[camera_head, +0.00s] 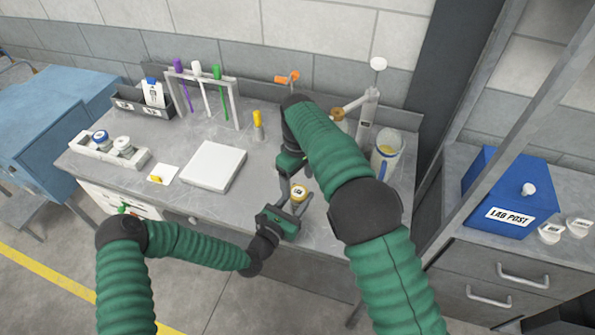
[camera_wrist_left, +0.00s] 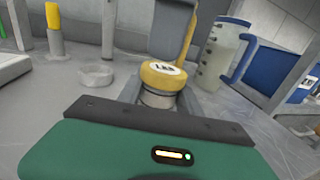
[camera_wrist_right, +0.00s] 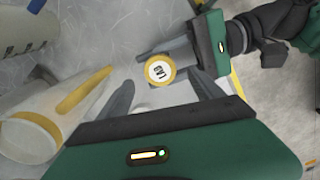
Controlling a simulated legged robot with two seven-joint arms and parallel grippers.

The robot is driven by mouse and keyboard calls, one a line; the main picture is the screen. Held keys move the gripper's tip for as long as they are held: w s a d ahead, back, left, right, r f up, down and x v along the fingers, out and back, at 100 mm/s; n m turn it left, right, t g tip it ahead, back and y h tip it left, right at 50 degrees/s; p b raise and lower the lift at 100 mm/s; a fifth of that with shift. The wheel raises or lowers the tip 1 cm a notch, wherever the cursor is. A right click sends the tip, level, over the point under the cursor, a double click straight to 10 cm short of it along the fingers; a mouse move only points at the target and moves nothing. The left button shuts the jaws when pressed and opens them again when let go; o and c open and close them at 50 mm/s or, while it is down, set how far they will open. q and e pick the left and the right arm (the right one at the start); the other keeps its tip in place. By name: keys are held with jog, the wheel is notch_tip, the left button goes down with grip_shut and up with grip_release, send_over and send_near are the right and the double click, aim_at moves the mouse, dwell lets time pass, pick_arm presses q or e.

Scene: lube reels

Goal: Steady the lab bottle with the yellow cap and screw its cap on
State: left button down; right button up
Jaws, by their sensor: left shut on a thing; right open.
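The lab bottle's yellow cap (camera_head: 299,191) shows near the front edge of the grey bench, its top lettered. In the left wrist view the cap (camera_wrist_left: 163,75) sits on top of the short pale bottle (camera_wrist_left: 158,98); how far it is threaded cannot be told. My left gripper (camera_head: 291,206) is shut on the bottle from the front, below the cap. My right gripper (camera_wrist_right: 162,90) is open above the bottle, pointing down. In the right wrist view the cap (camera_wrist_right: 160,70) appears between its two fingers, with gaps at both sides. The bottle's lower body is mostly hidden.
A beaker (camera_head: 386,155) and a pump stand (camera_head: 365,112) are to the right. A yellow-topped tube (camera_head: 258,126) stands behind. A white pad (camera_head: 213,166), a tube rack (camera_head: 235,105) and a tray of jars (camera_head: 88,152) are to the left. A low grey disc (camera_wrist_left: 93,76) lies near the bottle.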

aim_at(298, 191)
jog(key=shift+f, duration=1.85)
jog(key=shift+c, duration=0.4)
jog(key=c, duration=1.4)
jog(key=o, duration=1.5)
jog(key=shift+r, duration=2.35)
